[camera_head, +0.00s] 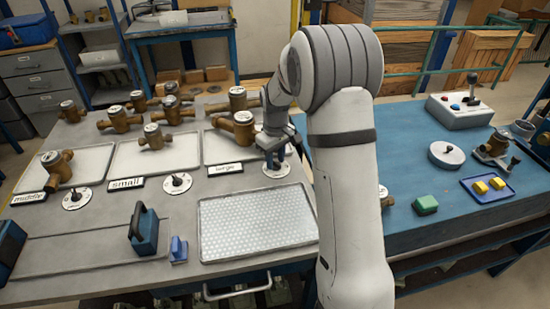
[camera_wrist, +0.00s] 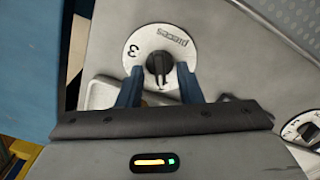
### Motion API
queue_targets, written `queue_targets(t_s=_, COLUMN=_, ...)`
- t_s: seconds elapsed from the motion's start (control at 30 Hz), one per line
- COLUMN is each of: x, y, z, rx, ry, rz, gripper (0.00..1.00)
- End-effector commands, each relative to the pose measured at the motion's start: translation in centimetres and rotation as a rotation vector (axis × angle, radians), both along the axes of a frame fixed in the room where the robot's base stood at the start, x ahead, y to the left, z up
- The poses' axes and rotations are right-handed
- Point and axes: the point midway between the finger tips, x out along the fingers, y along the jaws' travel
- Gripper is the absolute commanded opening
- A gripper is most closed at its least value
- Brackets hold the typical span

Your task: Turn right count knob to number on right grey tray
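The right count knob is a black knob (camera_wrist: 159,66) on a round white dial (camera_head: 276,170), in front of the right grey tray (camera_head: 222,152) with the "large" label. In the wrist view a "3" shows on the dial's left side and small lettering at its upper right. My gripper (camera_head: 275,157) is low over this dial. Its two blue fingers stand on either side of the knob, apart, with a little white dial showing between. Contact with the knob cannot be told. A brass meter (camera_head: 240,124) lies on the right tray; another (camera_head: 238,99) is at its back edge.
Middle and left grey trays bear brass meters, with "small" (camera_head: 126,184) and "middle" (camera_head: 29,199) labels and their own dials (camera_head: 176,183) (camera_head: 76,198). A patterned tray (camera_head: 257,224) lies in front of my gripper. A blue table (camera_head: 420,235) is at the right.

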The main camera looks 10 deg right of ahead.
Motion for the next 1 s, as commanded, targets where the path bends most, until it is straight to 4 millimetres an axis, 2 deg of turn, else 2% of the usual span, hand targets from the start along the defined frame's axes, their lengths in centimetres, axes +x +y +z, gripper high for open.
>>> queue_targets(t_s=0.27, x=0.0, y=0.0, z=0.3, rx=0.000, ry=-0.002, rz=0.001, gripper=0.33)
queue_targets(t_s=0.7, x=0.1, y=0.0, z=6.8, rx=0.001, ry=-0.003, rz=0.001, gripper=0.33)
queue_targets(t_s=1.0, x=0.0, y=0.0, z=7.8, rx=0.000, ry=0.000, rz=0.001, gripper=0.33)
